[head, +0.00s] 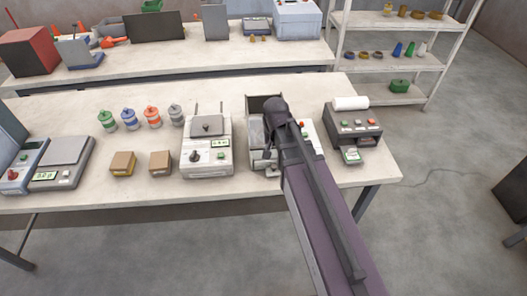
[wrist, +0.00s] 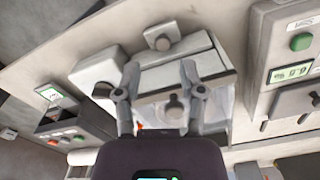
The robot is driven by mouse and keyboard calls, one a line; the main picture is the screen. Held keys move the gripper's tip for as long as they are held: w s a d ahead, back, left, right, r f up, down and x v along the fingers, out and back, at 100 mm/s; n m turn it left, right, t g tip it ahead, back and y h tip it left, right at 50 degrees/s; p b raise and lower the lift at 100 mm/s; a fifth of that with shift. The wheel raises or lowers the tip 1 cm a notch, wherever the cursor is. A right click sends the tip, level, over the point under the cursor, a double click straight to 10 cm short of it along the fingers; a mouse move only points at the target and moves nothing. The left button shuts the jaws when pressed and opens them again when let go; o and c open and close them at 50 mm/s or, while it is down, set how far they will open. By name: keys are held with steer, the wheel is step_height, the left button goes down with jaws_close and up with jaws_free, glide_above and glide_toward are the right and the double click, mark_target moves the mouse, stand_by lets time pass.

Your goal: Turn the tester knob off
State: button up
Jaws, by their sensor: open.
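My gripper (wrist: 159,78) is open and empty in the wrist view, its two fingers spread over a pale machine (wrist: 188,62). I cannot tell whether the fingers touch the machine. In the head view my gripper (head: 272,122) is above this machine (head: 256,160), and my arm hides part of it. To its left stands a white machine (head: 222,165) with a dark knob (head: 194,156), a green button and a lit display. No readable label tells which is the tester.
A dark printer-like unit (head: 345,122) with a paper roll stands close on the right. Two brown boxes (head: 122,163), several coloured jars (head: 152,118) and a scale (head: 65,150) are on the left. The table's front strip (head: 140,192) is clear.

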step_height(320, 180, up, 7)
steer(key=n+p, duration=0.1)
steer(key=p, duration=0.6)
glide_above(193, 154)
steer(key=shift+s+r, duration=0.1)
steer(key=shift+r, duration=0.05)
steer(key=shift+f, duration=0.2)
step_height(193, 154, down, 13)
steer(key=b, duration=1.3)
steer(key=shift+f, duration=0.2)
jaws_close()
